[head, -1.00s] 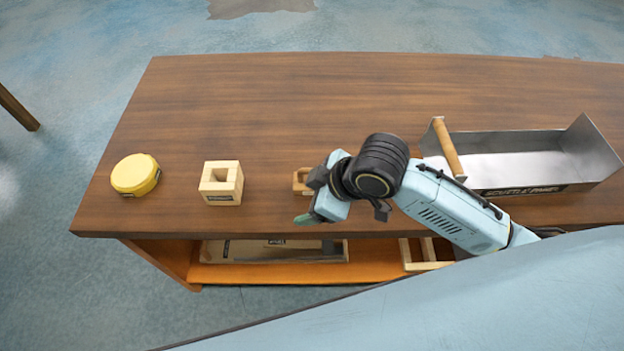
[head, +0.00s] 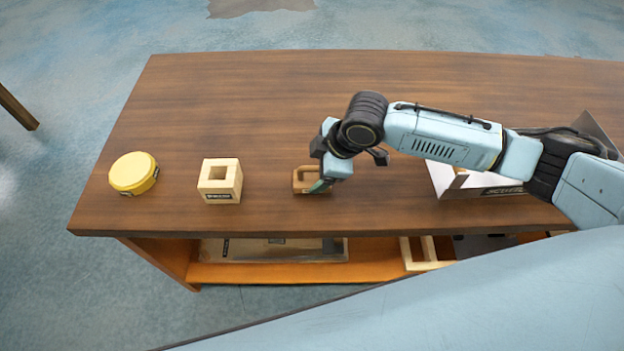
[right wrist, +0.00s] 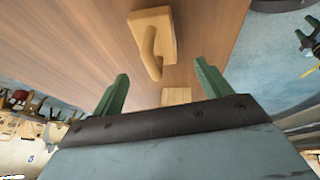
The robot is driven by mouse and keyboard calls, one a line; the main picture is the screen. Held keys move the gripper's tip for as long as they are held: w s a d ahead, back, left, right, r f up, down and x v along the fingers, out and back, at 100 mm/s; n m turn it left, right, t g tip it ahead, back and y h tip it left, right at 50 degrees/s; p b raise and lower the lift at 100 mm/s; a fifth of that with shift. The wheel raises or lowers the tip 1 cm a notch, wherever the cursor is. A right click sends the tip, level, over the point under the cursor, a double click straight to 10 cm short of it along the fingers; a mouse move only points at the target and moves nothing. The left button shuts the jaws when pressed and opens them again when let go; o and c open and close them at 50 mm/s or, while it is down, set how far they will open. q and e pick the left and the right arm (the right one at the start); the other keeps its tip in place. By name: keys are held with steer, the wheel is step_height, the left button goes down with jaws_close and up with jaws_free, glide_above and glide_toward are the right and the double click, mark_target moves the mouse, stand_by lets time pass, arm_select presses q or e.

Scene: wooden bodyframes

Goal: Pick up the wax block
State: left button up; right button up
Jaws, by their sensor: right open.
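My right gripper (head: 322,184) is open and empty, with green fingers, low over the front part of the table. It is beside a small brown wooden piece with a loop handle (head: 304,179), partly hidden behind it. In the right wrist view the handled piece (right wrist: 154,42) lies ahead of the open fingers (right wrist: 160,92), and a small pale block (right wrist: 176,97) shows between them. No thing is clearly marked as the wax block; a round yellow block or tin (head: 134,173) stands at the table's left end. My left gripper is not in view.
A pale square block with a square hole (head: 220,181) stands between the yellow piece and my gripper. The table's (head: 250,100) back half is clear. A lower shelf (head: 270,272) holds flat items.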

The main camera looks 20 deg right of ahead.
mark_target(305, 179)
steer(key=b+x, duration=0.1)
steer(key=x, duration=0.4)
steer(key=shift+w+f, duration=0.15)
steer(key=shift+f, duration=0.25)
steer(key=c, duration=1.1)
step_height(305, 179, up, 10)
steer(key=shift+r+p, duration=0.1)
steer(key=shift+p, duration=0.7)
steer(key=o, duration=0.5)
steer(key=c, duration=0.4)
